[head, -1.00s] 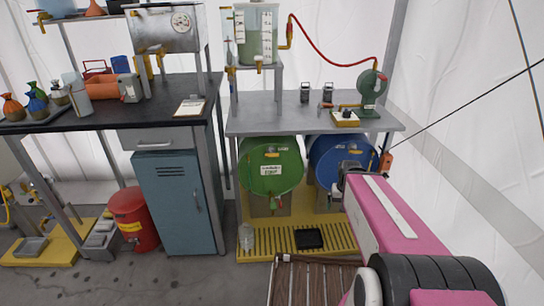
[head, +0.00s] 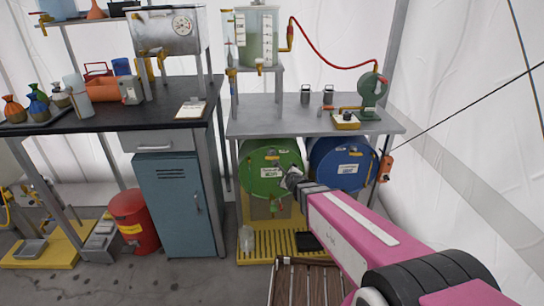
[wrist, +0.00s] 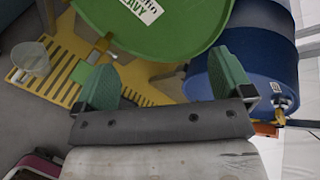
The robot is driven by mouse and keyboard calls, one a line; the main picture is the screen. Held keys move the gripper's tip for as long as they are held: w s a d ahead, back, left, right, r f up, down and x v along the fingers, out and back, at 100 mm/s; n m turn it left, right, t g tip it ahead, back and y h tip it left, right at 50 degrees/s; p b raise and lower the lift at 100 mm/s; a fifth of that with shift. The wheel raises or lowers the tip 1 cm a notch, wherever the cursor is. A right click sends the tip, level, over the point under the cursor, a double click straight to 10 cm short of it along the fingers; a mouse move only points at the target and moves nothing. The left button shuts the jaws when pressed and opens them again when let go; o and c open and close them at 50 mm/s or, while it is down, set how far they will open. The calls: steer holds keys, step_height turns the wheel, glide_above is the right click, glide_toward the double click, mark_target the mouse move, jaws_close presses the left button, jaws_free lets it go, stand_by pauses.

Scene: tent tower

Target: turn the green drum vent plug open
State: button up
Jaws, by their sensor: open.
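The green drum (head: 262,182) lies on its side under the grey bench, with its round face and white label toward me. A small yellow fitting (head: 272,154), apparently the vent plug, sits high on that face. A brass tap (wrist: 100,48) is at the drum's lower edge in the wrist view. My gripper (head: 287,178) is in front of the drum's right part, below and right of the yellow fitting. In the wrist view my gripper (wrist: 165,82) has its two green fingers wide apart with nothing between them. The yellow fitting is out of the wrist view.
A blue drum (head: 341,164) lies close on the right, behind my arm. The grey bench top (head: 290,120) is above both drums. A slotted yellow tray (head: 265,243) with a black box (head: 308,241) is below. A blue-grey cabinet (head: 175,205) stands left.

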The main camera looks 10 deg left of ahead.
mark_target(273, 158)
steer(key=w+a+r+m+t, duration=0.1)
steer(key=a+r+m+t, duration=0.35)
steer(key=m, duration=0.75)
steer(key=shift+t+h, duration=0.3)
steer(key=shift+t, duration=0.05)
steer(key=w+a, duration=0.1)
steer(key=w, duration=0.2)
steer(key=w+a+f, duration=0.1)
steer(key=w, duration=0.3)
steer(key=w+a+f, duration=0.1)
steer(key=w, duration=0.3)
steer(key=shift+a, duration=0.4)
steer(key=shift+s, duration=0.1)
steer(key=shift+n, duration=0.3)
steer(key=c, duration=0.9)
